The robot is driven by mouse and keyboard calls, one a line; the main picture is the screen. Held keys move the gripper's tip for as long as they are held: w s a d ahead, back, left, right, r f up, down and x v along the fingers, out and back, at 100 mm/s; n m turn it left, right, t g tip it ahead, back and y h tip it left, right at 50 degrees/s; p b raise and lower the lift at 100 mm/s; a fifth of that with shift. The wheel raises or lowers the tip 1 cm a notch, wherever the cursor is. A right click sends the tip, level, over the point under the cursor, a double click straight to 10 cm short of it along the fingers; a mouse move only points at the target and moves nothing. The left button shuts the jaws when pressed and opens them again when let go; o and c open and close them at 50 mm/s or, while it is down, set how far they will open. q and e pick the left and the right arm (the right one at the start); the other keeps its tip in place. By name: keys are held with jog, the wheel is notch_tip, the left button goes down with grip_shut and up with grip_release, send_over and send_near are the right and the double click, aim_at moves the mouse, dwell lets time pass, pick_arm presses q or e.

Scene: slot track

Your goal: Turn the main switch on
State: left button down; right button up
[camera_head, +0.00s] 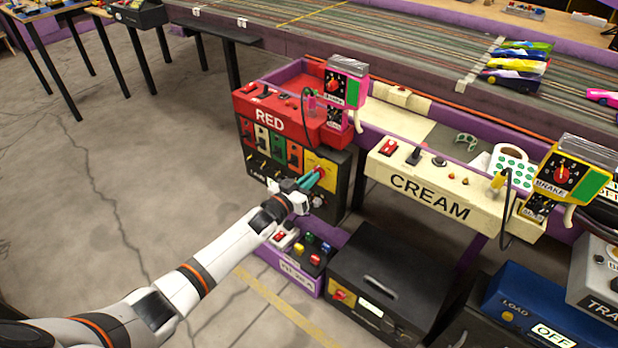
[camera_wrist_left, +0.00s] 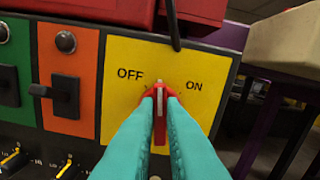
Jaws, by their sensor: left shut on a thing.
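The main switch (camera_wrist_left: 160,130) is a red rotary knob on a yellow plate (camera_wrist_left: 210,62) printed OFF at the left and ON at the right. The plate is at the right end of the black panel under the red RED box in the head view. My left gripper (camera_head: 312,182) reaches it from the front, its teal fingers shut on the knob from both sides. The knob stands about upright, its white mark pointing up between OFF and ON. The fingers hide part of the knob and plate. My right gripper is not in view.
Orange and green plates with black switches (camera_wrist_left: 64,95) sit left of the yellow plate. The cream CREAM box (camera_head: 430,195) stands to the right. A purple-edged box (camera_head: 290,270) with coloured buttons and a black case (camera_head: 395,270) lie below. The floor at left is clear.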

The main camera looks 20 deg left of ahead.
pick_arm(q)
jog(key=m, duration=1)
jog(key=shift+s+d+f+m, duration=0.15)
jog(key=shift+d+m, duration=0.05)
jog(key=shift+m, duration=0.2)
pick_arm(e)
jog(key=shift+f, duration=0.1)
pick_arm(q)
jog(key=c, duration=1.5)
grip_release()
